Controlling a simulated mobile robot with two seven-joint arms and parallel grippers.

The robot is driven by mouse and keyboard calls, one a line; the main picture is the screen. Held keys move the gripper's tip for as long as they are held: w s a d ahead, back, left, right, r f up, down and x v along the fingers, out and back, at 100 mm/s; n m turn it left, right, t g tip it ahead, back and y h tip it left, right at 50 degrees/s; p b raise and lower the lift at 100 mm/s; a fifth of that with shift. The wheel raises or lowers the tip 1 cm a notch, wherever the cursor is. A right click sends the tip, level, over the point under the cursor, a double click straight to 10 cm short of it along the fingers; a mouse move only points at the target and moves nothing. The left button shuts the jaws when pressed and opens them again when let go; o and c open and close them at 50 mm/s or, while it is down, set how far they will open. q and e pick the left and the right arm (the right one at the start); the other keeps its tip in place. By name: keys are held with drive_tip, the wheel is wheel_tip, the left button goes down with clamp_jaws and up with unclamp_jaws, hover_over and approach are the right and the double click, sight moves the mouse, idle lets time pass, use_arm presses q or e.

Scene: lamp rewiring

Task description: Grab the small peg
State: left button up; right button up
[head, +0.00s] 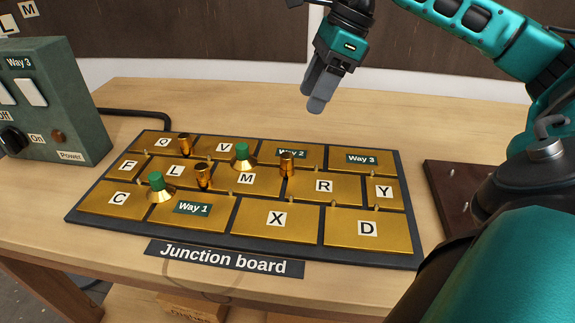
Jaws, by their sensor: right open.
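The brass junction board (275,217) lies on the table with several pegs standing in it. Plain brass pegs stand between plates Q and V (184,146), between L and M (203,176), and where M, Way 2 and R meet (287,164). Two wider, flared brass pegs with green tops stand near V and M (242,156) and near C and Way 1 (160,188). I cannot tell for sure which one is the small peg. My right gripper (318,102) is open and empty, pointing down above the table behind the board. My left gripper is out of view.
A green switch box (75,110) with a cable stands at the left. A dark brown panel (458,205) lies to the right of the board, partly behind my right arm. The table (395,120) behind the board is clear.

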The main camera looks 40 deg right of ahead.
sight(286, 156)
drive_tip(key=x, duration=0.3)
drive_tip(key=b+x, duration=0.1)
drive_tip(key=x, duration=0.4)
drive_tip(key=shift+s+a+f, duration=0.1)
drive_tip(key=shift+s+f, duration=0.15)
drive_tip(key=shift+f, duration=0.2)
drive_tip(key=shift+a+b+x, duration=0.15)
drive_tip(key=shift+b+x, duration=0.05)
drive_tip(key=shift+x, duration=1.15)
drive_tip(key=shift+a+b+x, duration=0.2)
drive_tip(key=shift+x, duration=1.2)
drive_tip(key=shift+s+r, duration=0.1)
drive_tip(key=shift+s, duration=0.1)
clamp_jaws()
